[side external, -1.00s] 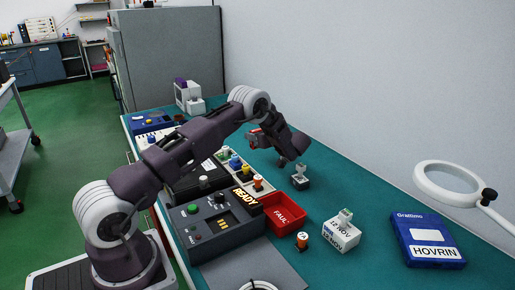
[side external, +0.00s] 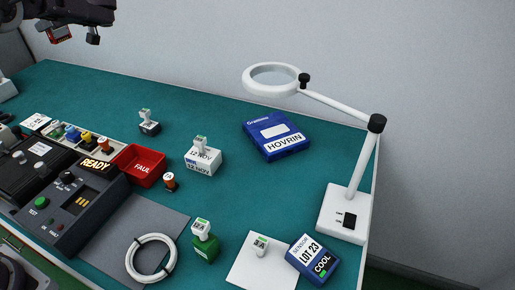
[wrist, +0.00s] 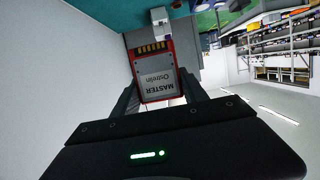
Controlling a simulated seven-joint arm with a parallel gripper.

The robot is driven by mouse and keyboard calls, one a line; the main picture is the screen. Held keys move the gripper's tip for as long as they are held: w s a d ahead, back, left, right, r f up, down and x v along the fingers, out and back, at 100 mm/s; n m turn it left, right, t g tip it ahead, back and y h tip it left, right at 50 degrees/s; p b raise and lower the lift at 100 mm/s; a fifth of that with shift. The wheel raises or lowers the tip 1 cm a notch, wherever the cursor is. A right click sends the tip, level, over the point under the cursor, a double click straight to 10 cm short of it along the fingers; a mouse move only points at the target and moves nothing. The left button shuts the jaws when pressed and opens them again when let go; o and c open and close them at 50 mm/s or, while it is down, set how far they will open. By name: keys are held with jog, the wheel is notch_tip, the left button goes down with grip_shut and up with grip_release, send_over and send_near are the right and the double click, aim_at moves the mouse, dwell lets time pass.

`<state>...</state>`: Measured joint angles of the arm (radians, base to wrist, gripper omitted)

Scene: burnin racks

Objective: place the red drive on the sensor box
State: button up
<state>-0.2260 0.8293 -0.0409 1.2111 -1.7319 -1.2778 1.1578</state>
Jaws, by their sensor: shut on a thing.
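The red drive (wrist: 158,75) is between the two fingers of my gripper (wrist: 158,98) in the wrist view, its grey label reading MASTER upside down and gold contacts at its far end. In the side external view the red drive (side external: 60,34) shows small at the top left, held high above the bench; most of my gripper there is cut off or dark.
A blue HOVRIN box (side external: 275,136), a white dated block (side external: 203,161), a red FAUL tray (side external: 139,165), a green block (side external: 205,246) and a cable coil (side external: 151,258) occupy the bench.

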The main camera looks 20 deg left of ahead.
notch_tip(320, 180, up, 4)
jog(key=shift+f, duration=0.1)
jog(key=w+d+r+m+t+h, duration=0.2)
jog(key=w+d+m+t, duration=0.15)
jog(key=d, duration=0.55)
jog(key=w+d+r+m+t+h, duration=0.1)
jog(key=w+d+m+t, duration=0.3)
jog(key=d, duration=0.6)
jog(key=w+d+r+m+t+h, duration=0.25)
jog(key=w+d, duration=0.25)
jog(key=d, duration=0.4)
jog(key=s+d+m+t+h, duration=0.2)
jog(key=d+m+t+h, duration=0.25)
jog(key=d, duration=1.35)
jog(key=m+g+h, duration=0.4)
jog(key=m+h, duration=0.8)
jog(key=h, duration=0.3)
send_over(313, 255)
notch_tip(313, 255, down, 34)
jog(key=shift+r, duration=0.1)
